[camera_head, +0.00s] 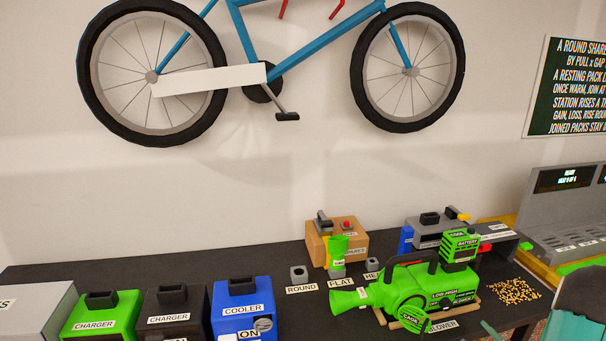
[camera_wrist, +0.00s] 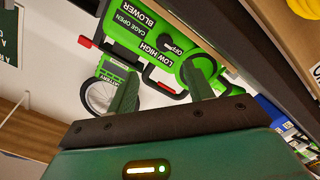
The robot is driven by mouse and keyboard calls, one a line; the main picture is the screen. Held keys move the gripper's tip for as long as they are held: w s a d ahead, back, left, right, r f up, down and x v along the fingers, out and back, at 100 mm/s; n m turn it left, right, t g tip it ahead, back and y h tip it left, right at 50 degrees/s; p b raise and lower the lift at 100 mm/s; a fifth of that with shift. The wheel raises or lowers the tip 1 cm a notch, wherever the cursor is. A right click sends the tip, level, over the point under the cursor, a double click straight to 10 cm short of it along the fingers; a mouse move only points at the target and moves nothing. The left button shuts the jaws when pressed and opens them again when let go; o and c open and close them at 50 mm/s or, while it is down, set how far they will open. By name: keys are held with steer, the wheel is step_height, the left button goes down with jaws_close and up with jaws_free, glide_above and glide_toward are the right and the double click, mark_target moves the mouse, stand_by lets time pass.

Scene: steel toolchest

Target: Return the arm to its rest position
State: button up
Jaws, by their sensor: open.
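My gripper (camera_wrist: 160,82) shows in the wrist view with its two green fingers apart and nothing held between them. The green blower (camera_wrist: 175,40) lies beyond the fingers in that view, which is strongly tilted. In the head view the blower (camera_head: 412,292) sits on the dark bench, with a battery pack (camera_head: 460,246) at its upper right. I cannot make out the gripper's fingers in the head view, and the arm's full pose is hidden.
The dark bench (camera_head: 130,268) also holds a green charger (camera_head: 100,312), a blue cooler (camera_head: 243,308) and a brown spares box (camera_head: 318,246). Loose yellowish pellets (camera_head: 515,291) lie right of the blower. A blue bicycle (camera_head: 255,75) hangs on the wall above.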

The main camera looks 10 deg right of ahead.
steer(key=w+a+r+m+g+h, duration=0.2)
steer(key=w+a+r+g+h, duration=0.15)
steer(key=w+r, duration=0.5)
steer(key=s+a+r+m+g+h, duration=0.1)
steer(key=s+a+r+m+g, duration=0.15)
steer(key=a+r, duration=0.65)
steer(key=s+a+r+m+g+y, duration=0.2)
steer(key=s+a, duration=0.7)
steer(key=a, duration=0.3)
steer(key=s+a+r+m+g+y, duration=0.2)
steer(key=s+a+m+g, duration=0.1)
steer(key=s+a, duration=0.7)
steer(key=shift+a+r, duration=0.35)
steer(key=shift+a, duration=0.85)
